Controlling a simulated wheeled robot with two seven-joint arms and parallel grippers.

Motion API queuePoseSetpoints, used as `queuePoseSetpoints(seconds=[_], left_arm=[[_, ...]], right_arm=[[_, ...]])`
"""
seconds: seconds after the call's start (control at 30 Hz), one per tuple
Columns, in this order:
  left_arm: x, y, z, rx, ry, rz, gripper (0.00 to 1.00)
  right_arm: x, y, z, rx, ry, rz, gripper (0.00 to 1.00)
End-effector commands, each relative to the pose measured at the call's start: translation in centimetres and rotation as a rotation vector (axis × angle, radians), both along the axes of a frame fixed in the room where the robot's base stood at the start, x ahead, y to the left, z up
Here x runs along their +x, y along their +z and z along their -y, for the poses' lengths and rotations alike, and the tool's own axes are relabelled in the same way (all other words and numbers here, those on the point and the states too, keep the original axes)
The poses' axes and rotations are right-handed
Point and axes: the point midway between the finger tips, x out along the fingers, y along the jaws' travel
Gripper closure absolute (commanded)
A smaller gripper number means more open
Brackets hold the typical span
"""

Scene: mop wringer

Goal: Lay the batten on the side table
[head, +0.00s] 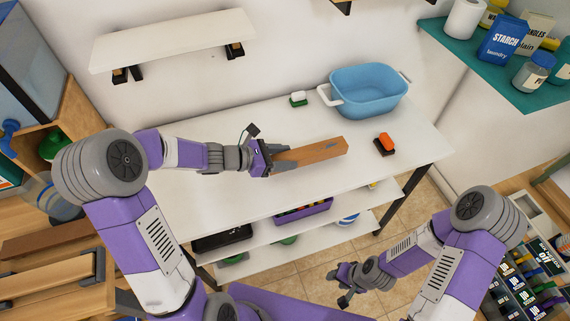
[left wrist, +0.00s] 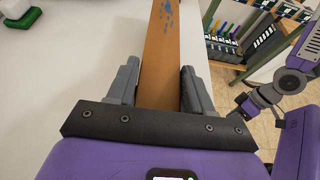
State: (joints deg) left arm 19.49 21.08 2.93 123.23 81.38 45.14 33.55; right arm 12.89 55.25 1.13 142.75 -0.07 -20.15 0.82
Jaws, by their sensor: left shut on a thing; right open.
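The batten (head: 322,151) is a brown wooden bar with a small blue-grey mark. It extends to the right from my left gripper (head: 277,158), over the white table (head: 200,190). In the left wrist view the batten (left wrist: 161,60) runs straight away between the two grey fingers (left wrist: 160,95), with blue marks near its far part. My left gripper is shut on its near end. I cannot tell whether the batten touches the tabletop. My right gripper (head: 346,284) is open and empty, low in front of the table, above the tiled floor.
On the white table stand a blue tub (head: 368,92), a green-and-white block (head: 298,98) and an orange-and-black brush-like item (head: 385,143). A lower shelf holds a purple bin (head: 303,211). A white wall shelf (head: 175,42) hangs above. A teal shelf (head: 450,45) holds containers.

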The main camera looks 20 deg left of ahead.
Motion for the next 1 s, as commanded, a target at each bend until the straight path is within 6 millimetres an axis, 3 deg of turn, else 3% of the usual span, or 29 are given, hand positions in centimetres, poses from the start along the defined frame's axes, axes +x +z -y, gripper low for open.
queuePoseSetpoints(seconds=[0.3, 0.67, 0.7, 0.83, 1.0], left_arm=[[0.0, -3.8, 0.0, -0.003, 0.000, -0.002, 0.84], [0.0, -4.1, 0.0, -0.001, 0.000, 0.001, 0.84], [0.0, -4.0, 0.0, 0.000, 0.000, 0.000, 0.43], [0.0, -4.0, 0.0, 0.000, 0.000, 0.000, 0.24], [0.0, -3.9, 0.0, 0.000, 0.000, 0.000, 0.24]], right_arm=[[0.0, -1.7, 0.0, 0.000, 0.000, 0.001, 0.57], [0.0, -2.0, 0.0, 0.000, 0.000, 0.001, 0.57], [0.1, -1.8, 0.0, 0.000, 0.000, 0.001, 0.57], [0.0, -1.8, 0.0, 0.000, 0.000, 0.001, 0.57], [0.0, -1.8, 0.0, 0.000, 0.000, 0.001, 0.57]])
